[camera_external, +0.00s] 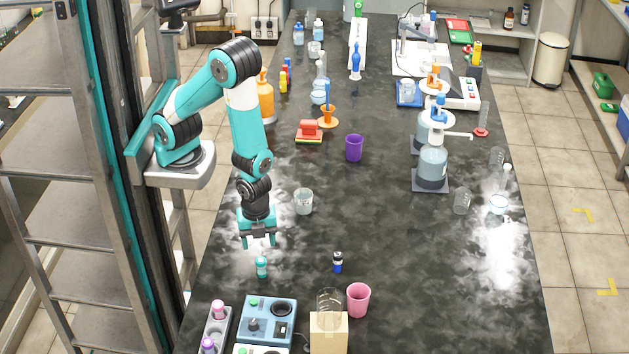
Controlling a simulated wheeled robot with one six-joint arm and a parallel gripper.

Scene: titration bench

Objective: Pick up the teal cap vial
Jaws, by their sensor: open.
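The teal cap vial (262,267) stands upright on the dark bench, near its left edge. My gripper (259,243) points down just above and behind the vial in the external view. Its jaws are open, with nothing seen between them. The vial appears apart from the fingers, though the exact height gap is hard to tell from this angle.
A small dark vial with a blue band (337,262) stands to the right. A glass beaker (304,201) is behind. The bench centre is clear.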

